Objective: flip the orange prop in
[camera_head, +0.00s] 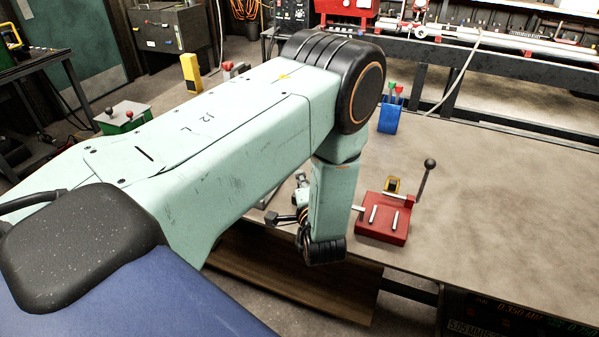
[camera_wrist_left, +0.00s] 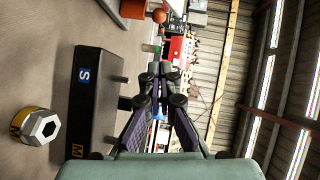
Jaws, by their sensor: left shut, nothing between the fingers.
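No part is clearly recognisable as the orange prop. In the left wrist view a small orange ball (camera_wrist_left: 159,16) shows at the top, beyond the fingers; I cannot tell whether it belongs to the prop. My right gripper is out of view.
In the wrist view a dark block (camera_wrist_left: 84,108) with S and M labels and a yellow-banded hex piece (camera_wrist_left: 38,126) lie left of the fingers. A blue holder (camera_head: 389,118) stands behind the red fixture. The bench (camera_head: 500,210) is clear on the right.

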